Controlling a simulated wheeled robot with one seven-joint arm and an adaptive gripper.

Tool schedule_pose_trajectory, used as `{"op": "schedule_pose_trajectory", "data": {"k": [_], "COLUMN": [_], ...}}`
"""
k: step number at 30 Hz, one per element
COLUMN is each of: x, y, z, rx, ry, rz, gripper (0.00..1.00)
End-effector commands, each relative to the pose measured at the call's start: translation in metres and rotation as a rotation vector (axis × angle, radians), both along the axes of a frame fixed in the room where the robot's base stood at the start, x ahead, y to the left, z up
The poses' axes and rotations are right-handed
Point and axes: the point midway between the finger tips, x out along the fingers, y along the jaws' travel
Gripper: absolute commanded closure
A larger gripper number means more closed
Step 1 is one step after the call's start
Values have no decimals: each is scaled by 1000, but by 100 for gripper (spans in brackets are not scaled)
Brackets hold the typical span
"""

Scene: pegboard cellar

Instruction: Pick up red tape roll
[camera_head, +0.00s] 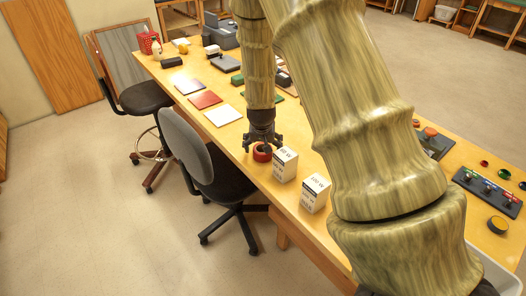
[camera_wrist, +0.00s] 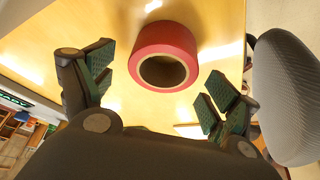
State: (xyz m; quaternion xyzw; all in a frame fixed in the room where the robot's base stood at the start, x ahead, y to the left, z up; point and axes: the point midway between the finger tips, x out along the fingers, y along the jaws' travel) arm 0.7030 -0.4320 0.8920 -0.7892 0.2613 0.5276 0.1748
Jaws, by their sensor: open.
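The red tape roll (camera_head: 262,153) lies on the wooden table near its front edge, below my gripper (camera_head: 261,140) in the head view. In the wrist view the red tape roll (camera_wrist: 163,56) shows its dark round hole and sits ahead of and between the two open fingers of my gripper (camera_wrist: 158,95). The fingers have dark green pads and stand apart. Nothing is held between them. I cannot tell from these frames whether a finger touches the roll.
A white panel (camera_head: 223,115) lies farther back on the wooden table (camera_head: 190,103).

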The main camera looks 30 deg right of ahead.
Motion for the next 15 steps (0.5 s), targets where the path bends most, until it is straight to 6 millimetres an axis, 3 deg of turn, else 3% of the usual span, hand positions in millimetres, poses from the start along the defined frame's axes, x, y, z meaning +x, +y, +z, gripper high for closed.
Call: {"op": "schedule_pose_trajectory", "data": {"k": [6,15], "x": [5,6], "y": [-3,-4], "z": [-15,-18], "rx": [1,0], "ry": [2,0], "rz": [0,1], "gripper": [12,12]}}
